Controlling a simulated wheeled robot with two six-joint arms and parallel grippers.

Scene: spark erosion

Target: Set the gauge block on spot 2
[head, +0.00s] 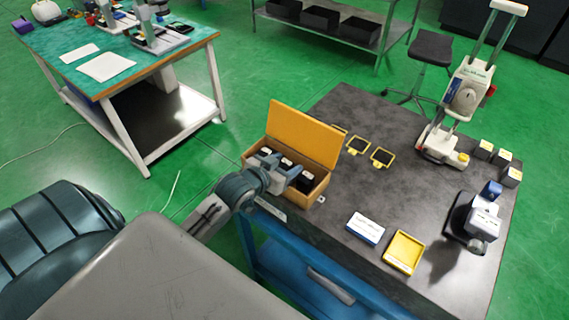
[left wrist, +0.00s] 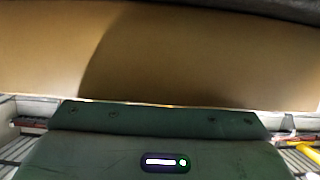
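A wooden box (head: 316,185) with its lid (head: 304,134) raised stands at the left edge of the dark table. Black blocks (head: 306,183) with pale tops sit inside it; I cannot tell which is the gauge block. My left gripper (head: 283,172) is over the box, its fingers reaching down among the blocks. Whether it grips one is unclear. In the left wrist view the lid (left wrist: 200,55) fills the upper part, and the fingertips are hidden. Yellow-framed black spots (head: 358,145) (head: 382,157) lie right of the box, one more partly behind the lid. Their numbers are unreadable. My right gripper is not in view.
A white-blue box (head: 365,228) and a yellow tray (head: 404,251) lie at the table's front. A dark-based instrument (head: 484,218) stands at the right, a tall white device (head: 465,92) at the back. Small blocks (head: 502,157) stand near the right edge. The table's middle is clear.

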